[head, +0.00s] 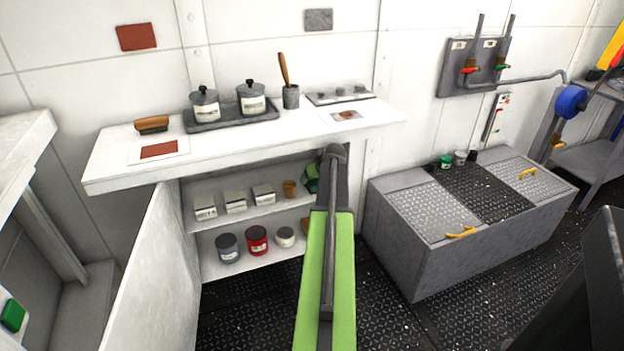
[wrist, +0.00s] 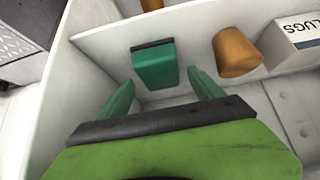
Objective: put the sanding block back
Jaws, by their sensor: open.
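A green block (wrist: 155,68) with a dark grey strip along one edge stands at the end of a white shelf in the wrist view. It may be the sanding block. My gripper (wrist: 163,92) is open, its green fingers pointing toward the block from either side of it, with nothing seen between them. In the head view my arm reaches to the right end of the cupboard's upper shelf (head: 225,213), and only some green shows there beside it. A brown block with a dark underside (head: 151,125) lies on the counter (head: 120,172).
A brown cup (wrist: 237,52) stands close beside the green block, then a box marked LUGS (wrist: 293,38). Shelf walls close in the green block's other side. Jars, including a red one (head: 257,240), stand on the shelf below. Pots (head: 205,105) stand on the counter.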

